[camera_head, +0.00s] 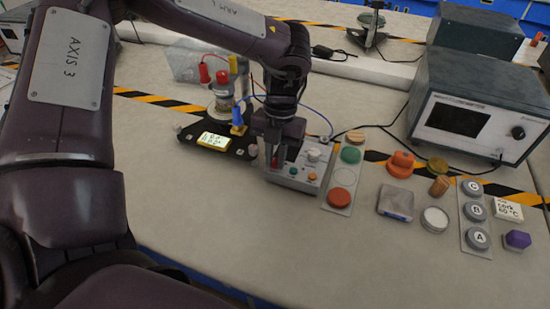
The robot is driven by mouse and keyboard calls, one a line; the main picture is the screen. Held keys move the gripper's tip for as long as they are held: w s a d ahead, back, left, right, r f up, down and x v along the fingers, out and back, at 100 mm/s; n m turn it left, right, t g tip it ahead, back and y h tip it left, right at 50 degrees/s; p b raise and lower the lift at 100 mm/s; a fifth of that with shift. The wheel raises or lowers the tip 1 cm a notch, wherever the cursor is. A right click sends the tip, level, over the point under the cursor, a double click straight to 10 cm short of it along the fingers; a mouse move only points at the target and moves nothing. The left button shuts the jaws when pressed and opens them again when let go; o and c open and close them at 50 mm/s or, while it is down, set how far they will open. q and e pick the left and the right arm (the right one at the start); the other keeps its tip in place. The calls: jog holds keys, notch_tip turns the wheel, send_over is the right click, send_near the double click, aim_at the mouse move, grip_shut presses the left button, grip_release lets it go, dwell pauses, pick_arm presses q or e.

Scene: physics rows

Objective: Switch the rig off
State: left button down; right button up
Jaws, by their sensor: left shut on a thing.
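The rig has a black base plate (190,131) with a lit yellow display (213,141). A glass-and-metal assembly (223,103) with red, yellow and blue connectors stands behind the display. To its right is a grey control box (318,171) with a pale knob (313,155) and small coloured buttons. My left gripper (274,163) points down at the left part of this box. It is shut on a small part there, where a bit of red shows; the fingers hide most of it. My right gripper is out of view.
A panel with green, white and red discs (343,176) stands close right of the box. Further right are orange knobs (401,164), a grey block (396,203), a lettered A-B-C panel (475,214) and an instrument (475,110). The front bench is clear.

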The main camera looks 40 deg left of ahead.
pick_arm(q)
jog(key=shift+w+g, duration=0.1)
jog(key=shift+g, duration=0.2)
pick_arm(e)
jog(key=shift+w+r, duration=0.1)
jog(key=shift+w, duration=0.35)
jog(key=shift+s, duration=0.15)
pick_arm(q)
jog(key=c, duration=1.4)
grip_release()
jog(key=shift+o, duration=0.2)
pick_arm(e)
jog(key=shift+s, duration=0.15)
pick_arm(q)
jog(key=shift+r, duration=0.1)
